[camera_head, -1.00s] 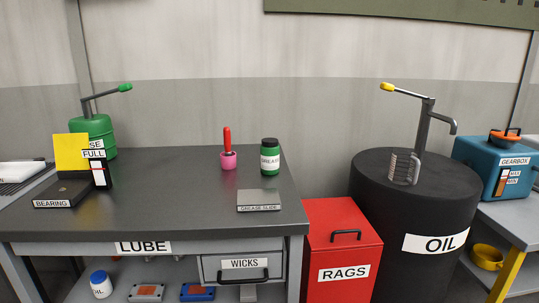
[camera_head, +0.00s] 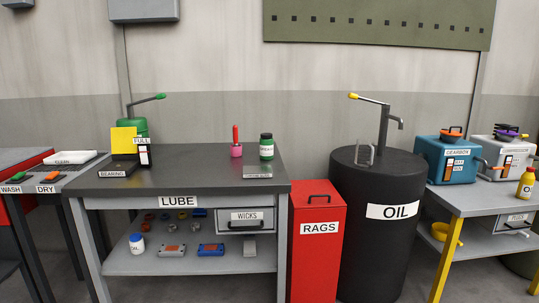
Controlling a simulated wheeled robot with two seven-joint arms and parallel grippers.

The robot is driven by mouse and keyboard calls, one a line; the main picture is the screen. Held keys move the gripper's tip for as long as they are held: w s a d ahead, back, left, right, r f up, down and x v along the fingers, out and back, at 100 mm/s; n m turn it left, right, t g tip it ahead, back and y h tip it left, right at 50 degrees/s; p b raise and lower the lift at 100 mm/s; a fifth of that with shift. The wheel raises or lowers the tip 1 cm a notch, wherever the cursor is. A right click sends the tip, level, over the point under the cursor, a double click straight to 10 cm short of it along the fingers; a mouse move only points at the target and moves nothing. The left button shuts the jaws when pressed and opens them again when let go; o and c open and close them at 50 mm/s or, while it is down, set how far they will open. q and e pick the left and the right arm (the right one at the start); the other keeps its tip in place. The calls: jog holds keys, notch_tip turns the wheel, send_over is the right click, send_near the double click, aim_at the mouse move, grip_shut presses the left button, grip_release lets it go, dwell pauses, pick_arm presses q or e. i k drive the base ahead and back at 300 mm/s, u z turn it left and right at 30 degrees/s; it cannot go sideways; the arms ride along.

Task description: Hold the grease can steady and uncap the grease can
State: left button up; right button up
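The cap (camera_head: 266,136) looks seated on the can. Neither of my grippers shows in the head view, and nothing touches the can.
A grease slide plate (camera_head: 257,172) lies in front of the can. A pink cup with a red-handled tool (camera_head: 236,149) stands to its left. A red RAGS bin (camera_head: 318,245) and a black OIL drum (camera_head: 376,250) stand right of the table. Grey floor shows at the front.

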aim_at(266, 146)
jog(key=z, duration=0.55)
jog(key=i, duration=1.65)
jog(key=u, duration=0.7)
